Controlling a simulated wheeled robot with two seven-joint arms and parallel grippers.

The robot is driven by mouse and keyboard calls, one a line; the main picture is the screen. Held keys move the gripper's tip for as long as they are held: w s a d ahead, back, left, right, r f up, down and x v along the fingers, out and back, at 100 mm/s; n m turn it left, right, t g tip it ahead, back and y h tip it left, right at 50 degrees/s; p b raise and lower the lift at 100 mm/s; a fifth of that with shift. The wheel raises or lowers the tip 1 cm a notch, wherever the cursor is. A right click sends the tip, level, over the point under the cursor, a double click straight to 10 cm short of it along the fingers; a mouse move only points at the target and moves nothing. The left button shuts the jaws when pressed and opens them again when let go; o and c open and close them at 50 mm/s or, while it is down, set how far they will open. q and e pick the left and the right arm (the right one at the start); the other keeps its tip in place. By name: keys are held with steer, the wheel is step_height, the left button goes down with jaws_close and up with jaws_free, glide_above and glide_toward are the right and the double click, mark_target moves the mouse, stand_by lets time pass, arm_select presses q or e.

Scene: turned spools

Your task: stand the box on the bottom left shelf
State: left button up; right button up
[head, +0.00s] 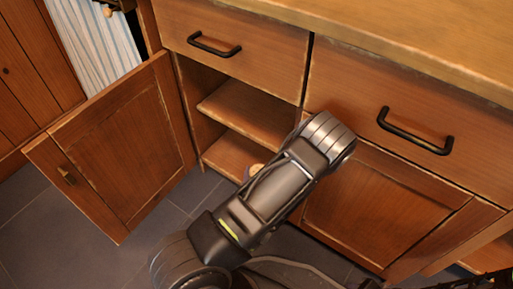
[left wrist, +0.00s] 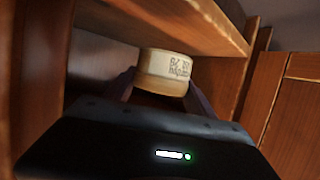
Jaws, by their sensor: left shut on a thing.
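The box (left wrist: 165,70) is a small round tan container with a pale label and dark print. In the left wrist view my left gripper (left wrist: 160,88) is shut on it, one finger on each side. The box is under a shelf board, inside the left cabinet. In the head view a small piece of the box (head: 256,168) shows beside my left arm, over the bottom left shelf (head: 228,158). The left gripper's fingers are hidden behind the arm there. I cannot tell whether the box touches the shelf. My right gripper is not in view.
The left cabinet door (head: 122,148) stands open to the left. A middle shelf (head: 250,110) is above the bottom one. A drawer (head: 235,50) is shut above the opening. The right door (head: 378,208) is beside my left arm. The tiled floor (head: 120,262) is clear at front left.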

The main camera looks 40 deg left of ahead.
arm_select(q)
steer(key=w+a+p, duration=0.1)
steer(key=w+a, duration=0.2)
steer(key=w+a+f+p, duration=0.1)
steer(key=w+a+p, duration=0.1)
steer(key=w+a, duration=0.2)
steer(key=w+a+p, duration=0.1)
steer(key=w+a, duration=0.2)
steer(key=a, duration=0.1)
steer(key=shift+w+a+f, duration=0.15)
steer(key=shift+w+f, duration=0.25)
steer(key=shift+f, duration=0.15)
